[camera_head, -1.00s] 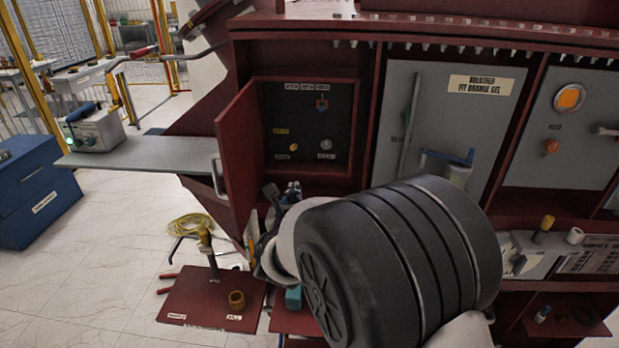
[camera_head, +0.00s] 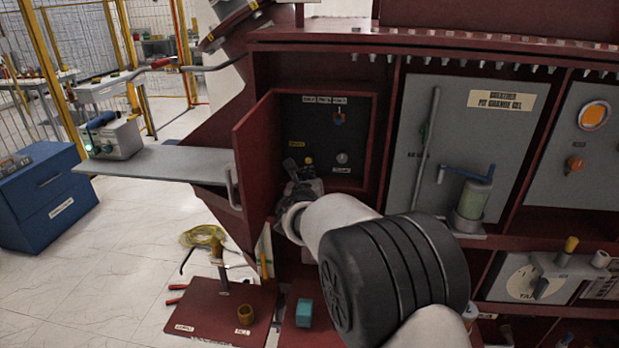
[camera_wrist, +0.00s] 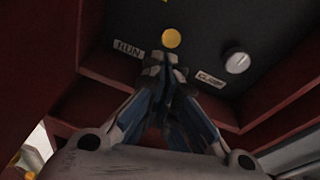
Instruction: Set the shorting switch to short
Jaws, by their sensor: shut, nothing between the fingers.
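The open cabinet box holds a dark panel (camera_head: 310,122) with small knobs and labels. I cannot tell for sure which knob is the shorting switch. In the wrist view a round yellow knob (camera_wrist: 171,38) sits just beyond my fingertips, between a "RUN" label (camera_wrist: 129,48) and another label (camera_wrist: 210,78) that is hard to read. A white round knob (camera_wrist: 237,62) is to the right; it also shows in the head view (camera_head: 342,158). My gripper (camera_wrist: 162,60) is shut and empty, pointing at the yellow knob; contact cannot be told. In the head view my gripper (camera_head: 298,170) covers the panel's lower left.
The box's red door (camera_head: 258,150) stands open on the left, close to my gripper. A grey shelf (camera_head: 165,162) juts out beyond it. An orange-red knob (camera_head: 338,118) is higher on the panel. A grey panel with a breather (camera_head: 475,195) is to the right.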

